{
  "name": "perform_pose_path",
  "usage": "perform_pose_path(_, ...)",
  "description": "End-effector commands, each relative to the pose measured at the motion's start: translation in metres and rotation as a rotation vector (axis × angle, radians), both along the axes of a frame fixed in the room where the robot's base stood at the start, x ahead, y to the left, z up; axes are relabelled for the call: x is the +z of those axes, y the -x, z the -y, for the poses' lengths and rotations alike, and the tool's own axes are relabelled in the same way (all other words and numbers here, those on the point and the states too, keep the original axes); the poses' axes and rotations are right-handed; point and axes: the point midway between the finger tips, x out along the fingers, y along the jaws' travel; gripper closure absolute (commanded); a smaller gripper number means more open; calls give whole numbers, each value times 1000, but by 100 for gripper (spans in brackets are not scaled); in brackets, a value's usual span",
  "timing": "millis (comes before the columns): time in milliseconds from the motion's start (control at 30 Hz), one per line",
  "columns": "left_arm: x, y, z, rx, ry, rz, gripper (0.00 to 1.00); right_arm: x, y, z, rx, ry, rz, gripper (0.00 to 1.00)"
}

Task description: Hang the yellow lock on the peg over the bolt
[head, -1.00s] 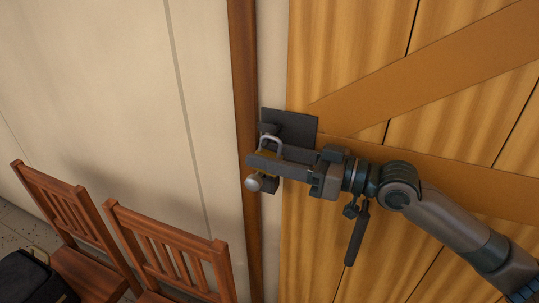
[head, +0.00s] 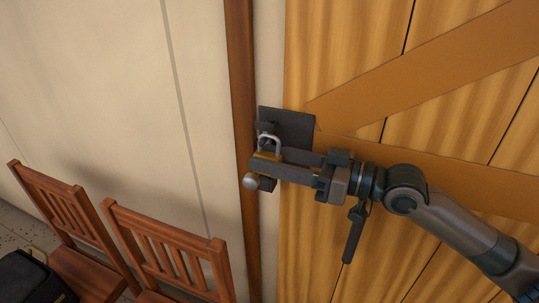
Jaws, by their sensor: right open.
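The yellow lock (head: 266,156) has a brass-coloured body and a silver shackle. It sits upright in front of the dark bolt plate (head: 290,125) at the door's left edge. The shackle top is at a small dark peg (head: 263,127); whether it loops around the peg is hard to tell. The bolt's round grey knob (head: 250,181) shows just below the lock. My right gripper (head: 278,160) is open, with its fingers reaching left at the lock's body and partly covering it and the bolt. My left gripper is out of view.
Two wooden chairs (head: 165,245) and a black bag (head: 25,278) are at the lower left. The pale wall (head: 90,90) is bare.

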Motion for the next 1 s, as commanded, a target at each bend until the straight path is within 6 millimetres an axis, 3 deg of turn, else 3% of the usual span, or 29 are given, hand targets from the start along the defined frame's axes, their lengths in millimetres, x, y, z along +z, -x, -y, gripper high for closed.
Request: perform_pose_path(1000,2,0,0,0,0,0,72,0,32,23,1,1,0,58)
